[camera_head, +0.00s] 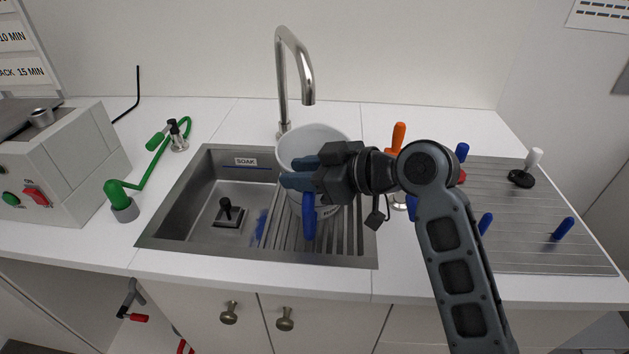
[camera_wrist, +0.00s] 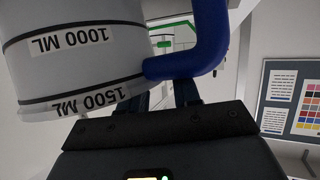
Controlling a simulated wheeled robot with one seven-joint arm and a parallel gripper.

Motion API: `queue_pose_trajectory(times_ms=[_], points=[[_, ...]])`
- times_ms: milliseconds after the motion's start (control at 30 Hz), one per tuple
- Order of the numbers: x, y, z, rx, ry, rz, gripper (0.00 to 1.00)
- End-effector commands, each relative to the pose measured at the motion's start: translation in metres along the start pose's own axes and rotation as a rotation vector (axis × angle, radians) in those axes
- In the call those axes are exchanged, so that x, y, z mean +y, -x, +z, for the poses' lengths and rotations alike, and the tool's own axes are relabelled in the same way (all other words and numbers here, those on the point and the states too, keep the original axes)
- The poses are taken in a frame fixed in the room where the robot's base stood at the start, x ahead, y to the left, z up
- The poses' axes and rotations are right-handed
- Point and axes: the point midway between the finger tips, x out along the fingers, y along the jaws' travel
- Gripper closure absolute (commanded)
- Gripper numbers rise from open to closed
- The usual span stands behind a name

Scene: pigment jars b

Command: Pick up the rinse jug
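The rinse jug (camera_head: 297,143) is a pale jug with a blue handle (camera_head: 309,217), standing upright over the ribbed right part of the sink. In the wrist view, the jug (camera_wrist: 75,70) fills the upper left with volume marks, and its blue handle (camera_wrist: 208,38) crosses the top middle. My gripper (camera_head: 291,171) is at the jug's near right side, fingers pointing left and spread apart. In the wrist view, the fingers (camera_wrist: 171,88) are partly covered by the handle's end. I cannot tell whether they touch the jug or straddle the handle.
The tap (camera_head: 296,70) rises behind the jug. A black-knobbed plug (camera_head: 228,212) sits in the sink's left part. A ridged drainboard (camera_head: 535,225) with several upright handled tools lies right. A grey box (camera_head: 60,165) and green-armed fixture (camera_head: 150,165) stand left.

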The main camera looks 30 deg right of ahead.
Motion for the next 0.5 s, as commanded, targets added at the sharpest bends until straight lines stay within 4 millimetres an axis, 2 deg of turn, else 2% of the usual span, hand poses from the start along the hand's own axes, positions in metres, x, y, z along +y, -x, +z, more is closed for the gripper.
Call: queue_pose_trajectory(times_ms=[33, 300, 500], points=[[-0.0006, -0.0007, 0.0013, -0.002, -0.001, -0.002, 0.74], [-0.0005, -0.0006, 0.0012, -0.002, -0.001, -0.001, 1.00], [-0.0006, -0.0006, 0.0013, -0.002, -0.002, -0.002, 1.00]])
